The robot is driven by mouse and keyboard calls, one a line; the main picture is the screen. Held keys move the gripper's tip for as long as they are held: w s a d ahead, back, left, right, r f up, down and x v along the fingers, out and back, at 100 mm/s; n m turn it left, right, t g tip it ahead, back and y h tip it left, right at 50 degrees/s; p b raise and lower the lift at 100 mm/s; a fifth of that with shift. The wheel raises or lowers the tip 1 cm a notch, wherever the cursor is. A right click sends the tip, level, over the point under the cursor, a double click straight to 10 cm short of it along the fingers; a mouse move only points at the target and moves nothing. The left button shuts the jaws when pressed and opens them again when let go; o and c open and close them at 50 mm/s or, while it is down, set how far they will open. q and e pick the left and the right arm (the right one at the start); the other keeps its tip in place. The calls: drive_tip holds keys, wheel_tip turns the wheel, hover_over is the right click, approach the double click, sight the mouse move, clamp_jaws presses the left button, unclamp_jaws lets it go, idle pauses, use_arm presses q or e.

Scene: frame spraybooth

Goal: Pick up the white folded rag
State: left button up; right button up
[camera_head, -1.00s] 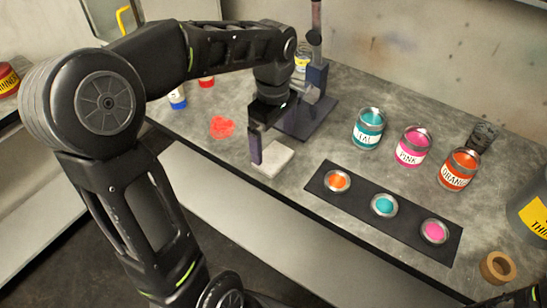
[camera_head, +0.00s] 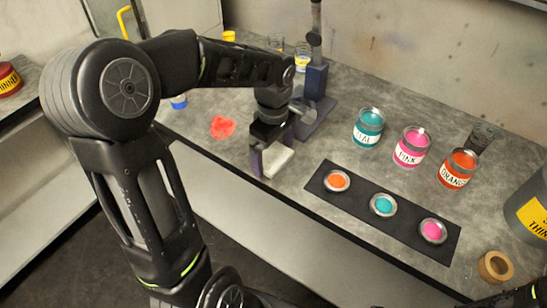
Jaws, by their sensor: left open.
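The white folded rag (camera_head: 278,162) lies flat on the grey bench near its front edge, partly hidden by my left gripper. My left gripper (camera_head: 273,153) points down over the rag with its jaws open. One finger stands at the rag's left side and the other toward its back right. The rag lies between or just under the fingers; whether they touch it I cannot tell. My right gripper cannot be made out.
A dark strip (camera_head: 318,183) with three small open paint cups lies right of the rag. Teal (camera_head: 368,128), pink (camera_head: 411,147) and orange (camera_head: 458,169) cans stand behind it. A dark stand (camera_head: 316,80) is behind the gripper. A red splat (camera_head: 222,127) lies left. A tape roll (camera_head: 496,267) is at right.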

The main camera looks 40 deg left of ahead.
sight(274, 156)
use_arm(q)
drive_tip(key=shift+c, duration=0.2)
drive_tip(key=c, duration=1.1)
wheel_tip(274, 156, up, 10)
drive_tip(key=shift+r+b, duration=0.1)
drive_tip(key=shift+b, duration=0.2)
idle(0.5)
